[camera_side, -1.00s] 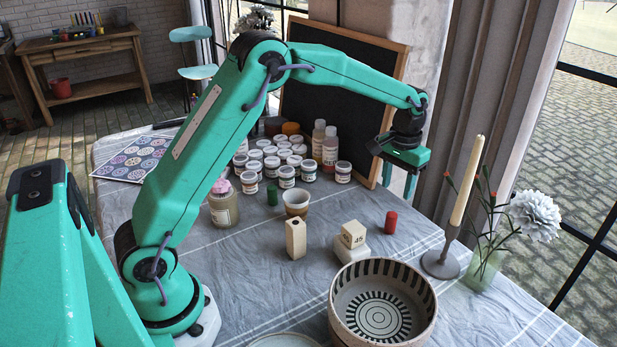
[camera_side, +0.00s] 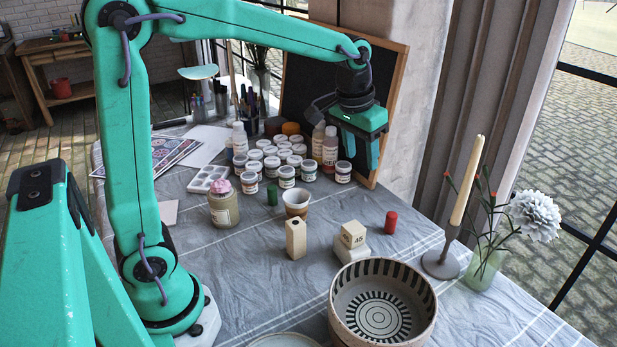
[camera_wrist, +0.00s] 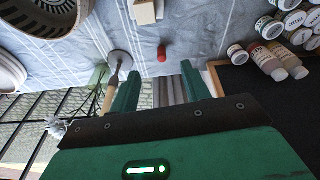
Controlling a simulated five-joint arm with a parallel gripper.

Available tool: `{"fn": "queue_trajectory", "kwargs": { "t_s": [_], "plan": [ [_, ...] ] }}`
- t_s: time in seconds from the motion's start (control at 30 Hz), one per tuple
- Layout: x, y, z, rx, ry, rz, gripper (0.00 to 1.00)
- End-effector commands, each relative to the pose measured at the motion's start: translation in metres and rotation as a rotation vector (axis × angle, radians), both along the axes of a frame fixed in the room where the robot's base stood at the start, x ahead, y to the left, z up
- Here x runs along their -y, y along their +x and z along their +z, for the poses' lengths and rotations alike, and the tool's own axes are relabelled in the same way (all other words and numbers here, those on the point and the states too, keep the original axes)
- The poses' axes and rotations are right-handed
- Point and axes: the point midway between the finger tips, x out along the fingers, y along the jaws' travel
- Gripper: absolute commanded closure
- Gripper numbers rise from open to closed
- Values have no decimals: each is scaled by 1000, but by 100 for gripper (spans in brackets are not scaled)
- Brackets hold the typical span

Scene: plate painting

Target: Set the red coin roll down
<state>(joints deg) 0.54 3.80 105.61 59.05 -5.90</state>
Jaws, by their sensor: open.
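The red coin roll (camera_side: 390,222) stands upright on the grey tablecloth, right of the small cream block marked 45 (camera_side: 352,234). In the wrist view the red coin roll (camera_wrist: 162,53) shows beyond the fingers, apart from them. My gripper (camera_side: 361,158) is high above the table in front of the blackboard, up and to the left of the roll. In the wrist view my gripper (camera_wrist: 158,90) has its two fingers spread with nothing between them.
A candle holder (camera_side: 441,262) and a glass vase (camera_side: 484,264) stand right of the roll. A patterned bowl (camera_side: 383,312) is in front. A wooden block (camera_side: 295,239), a cup (camera_side: 296,203), a green roll (camera_side: 272,195) and paint jars stand left. Cloth around the roll is partly clear.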

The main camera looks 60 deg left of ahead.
Motion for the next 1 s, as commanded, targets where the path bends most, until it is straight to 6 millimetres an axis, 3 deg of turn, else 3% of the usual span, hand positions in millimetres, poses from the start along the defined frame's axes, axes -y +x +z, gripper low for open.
{"fn": "queue_trajectory", "kwargs": {
  "t_s": [0.4,0.8,1.0],
  "plan": [
    [-2,-90,27,126,11,-38,53],
    [-4,-168,18,241,26,-72,53],
    [-4,-191,9,280,32,-84,53]
  ]
}}
